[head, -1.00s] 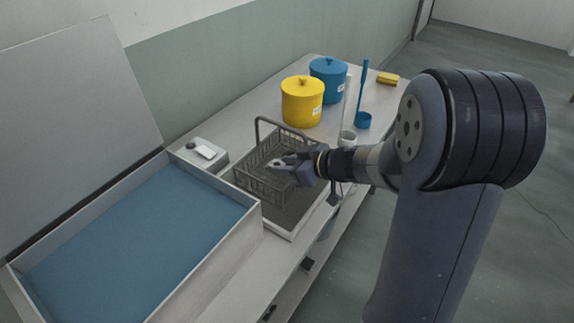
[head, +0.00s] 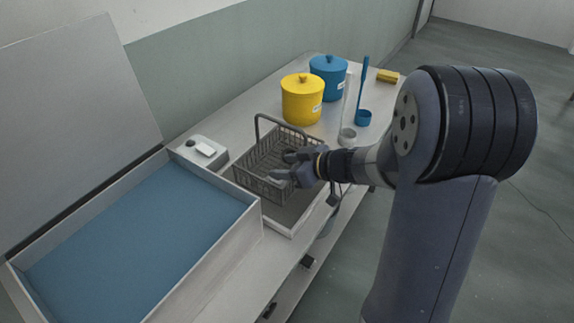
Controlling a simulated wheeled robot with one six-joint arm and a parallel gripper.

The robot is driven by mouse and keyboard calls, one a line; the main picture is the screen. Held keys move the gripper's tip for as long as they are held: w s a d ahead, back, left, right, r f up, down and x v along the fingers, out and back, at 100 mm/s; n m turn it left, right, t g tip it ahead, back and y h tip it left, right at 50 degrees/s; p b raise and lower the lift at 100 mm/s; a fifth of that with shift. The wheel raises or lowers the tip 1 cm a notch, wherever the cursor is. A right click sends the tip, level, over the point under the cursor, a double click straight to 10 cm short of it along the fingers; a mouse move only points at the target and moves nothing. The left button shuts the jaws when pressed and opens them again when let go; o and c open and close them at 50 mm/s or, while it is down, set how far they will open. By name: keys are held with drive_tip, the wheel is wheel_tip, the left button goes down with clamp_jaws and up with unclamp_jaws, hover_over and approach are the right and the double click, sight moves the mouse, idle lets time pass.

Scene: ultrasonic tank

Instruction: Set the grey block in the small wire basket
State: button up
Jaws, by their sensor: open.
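The small wire basket (head: 256,184) is dark grey with a tall loop handle at its back left. It stands on a pale-rimmed tray beside the blue tank. My gripper (head: 280,167) is at the basket's right side, with its jaws spread apart over the basket's opening. I see nothing held between the fingers. I cannot make out the grey block; the basket's mesh and my gripper hide part of the inside.
The open tank (head: 130,245) of blue liquid fills the left, its raised lid behind. A small control box (head: 203,152) sits beside it.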

drive_tip(key=shift+r, duration=0.2)
drive_tip(key=p+v, duration=0.2)
drive_tip(key=v, duration=1)
drive_tip(key=shift+r, duration=0.4)
